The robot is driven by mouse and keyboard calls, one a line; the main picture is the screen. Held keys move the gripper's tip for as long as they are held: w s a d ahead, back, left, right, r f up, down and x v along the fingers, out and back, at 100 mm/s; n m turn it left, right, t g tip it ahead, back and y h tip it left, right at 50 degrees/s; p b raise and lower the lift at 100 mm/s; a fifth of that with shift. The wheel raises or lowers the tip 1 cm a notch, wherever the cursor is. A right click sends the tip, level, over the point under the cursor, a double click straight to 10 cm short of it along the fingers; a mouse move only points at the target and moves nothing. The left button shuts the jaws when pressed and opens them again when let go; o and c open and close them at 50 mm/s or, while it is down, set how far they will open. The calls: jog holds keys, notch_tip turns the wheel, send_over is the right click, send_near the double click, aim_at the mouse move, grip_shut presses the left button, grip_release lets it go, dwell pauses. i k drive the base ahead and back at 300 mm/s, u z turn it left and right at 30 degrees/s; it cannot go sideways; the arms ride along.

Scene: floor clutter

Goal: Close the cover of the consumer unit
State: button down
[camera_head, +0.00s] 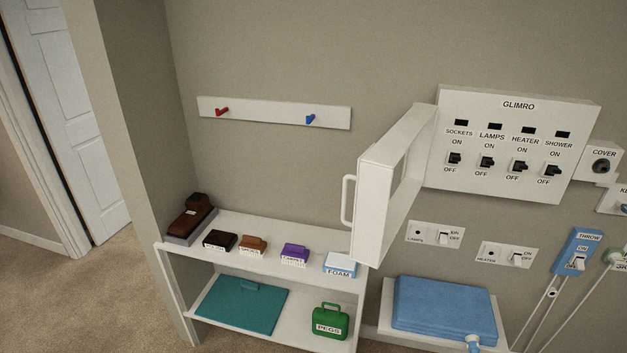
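The consumer unit (518,142) is a white box on the wall at the right, labelled GLIMRO. It has several black switches marked SOCKETS, LAMPS, HEATER and SHOWER. Its cover (376,210) is hinged at the unit's left side and stands wide open, jutting out from the wall towards me. A white handle (347,201) is on the cover's outer face, on the left in the picture. The cover has a window opening in it. My gripper is not in view.
Below the cover is a white shelf (262,232) with small labelled blocks, a teal flat case (242,303) and a green PEGS case (330,321). A blue case (443,306) sits at the lower right. A COVER knob (601,166) is right of the unit. Carpet is free at the left.

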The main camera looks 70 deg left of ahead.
aim_at(378, 219)
jog(key=k, duration=1.9)
jog(key=u, duration=1.5)
jog(key=i, duration=1.05)
jog(key=u, duration=1.2)
jog(key=i, duration=0.4)
jog(key=u, duration=0.45)
